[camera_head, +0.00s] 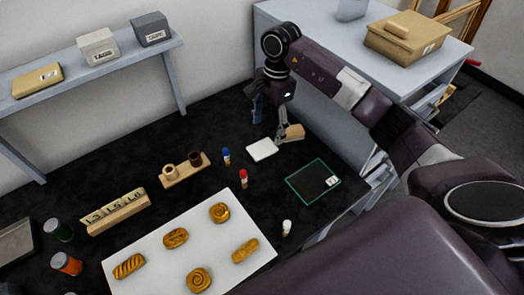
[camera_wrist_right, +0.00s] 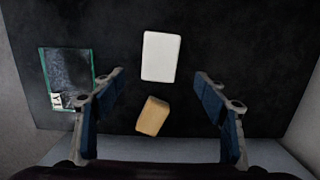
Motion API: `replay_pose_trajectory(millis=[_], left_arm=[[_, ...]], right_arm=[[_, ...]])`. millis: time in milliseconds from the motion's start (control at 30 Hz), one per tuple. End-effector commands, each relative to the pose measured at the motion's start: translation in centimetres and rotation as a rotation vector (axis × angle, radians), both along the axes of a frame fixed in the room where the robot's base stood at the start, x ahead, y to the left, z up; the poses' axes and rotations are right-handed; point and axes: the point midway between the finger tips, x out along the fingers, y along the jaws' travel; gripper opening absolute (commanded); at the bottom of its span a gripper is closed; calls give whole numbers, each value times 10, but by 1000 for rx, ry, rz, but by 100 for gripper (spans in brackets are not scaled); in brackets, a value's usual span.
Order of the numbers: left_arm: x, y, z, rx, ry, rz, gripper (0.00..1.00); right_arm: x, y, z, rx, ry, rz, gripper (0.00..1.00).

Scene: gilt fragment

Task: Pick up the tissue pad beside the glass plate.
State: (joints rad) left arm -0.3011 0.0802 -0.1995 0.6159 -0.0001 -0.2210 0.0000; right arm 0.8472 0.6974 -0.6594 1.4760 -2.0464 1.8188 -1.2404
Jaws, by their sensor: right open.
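The tissue pad, which looks to be the flat white rectangle (camera_head: 262,150), lies on the black table top left of the glass plate. The glass plate (camera_head: 314,181) is a dark, clear square with a green edge and a small white label. In the right wrist view the white pad (camera_wrist_right: 161,56) lies beyond the fingertips and the glass plate (camera_wrist_right: 68,80) is to the left. My right gripper (camera_head: 269,122) is open above the table behind the pad; its blue-padded fingers (camera_wrist_right: 160,95) stand wide apart with nothing held. My left gripper is not in view.
A tan block (camera_head: 293,132) lies beside the white pad, and in the right wrist view it (camera_wrist_right: 152,116) sits between the fingers. Blue-capped (camera_head: 226,155) and red-capped (camera_head: 243,178) vials stand nearby. A white board (camera_head: 215,245) bears several ornaments. A grey cabinet (camera_head: 330,120) bounds the right.

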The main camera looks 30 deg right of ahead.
Motion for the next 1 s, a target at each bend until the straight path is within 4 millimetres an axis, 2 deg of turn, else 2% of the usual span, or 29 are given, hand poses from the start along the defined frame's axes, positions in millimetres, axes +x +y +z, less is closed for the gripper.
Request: replay_pose_trajectory(millis=[333,500,767,1000], left_arm=[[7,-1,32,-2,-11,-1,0],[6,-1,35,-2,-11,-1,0],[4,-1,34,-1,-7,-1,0],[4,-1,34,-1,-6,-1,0]], right_arm=[[-3,15,-39,4,8,0,66],[-2,17,-61,3,3,0,66],[-2,17,-65,0,1,1,66],[-2,17,-65,1,1,1,41]])
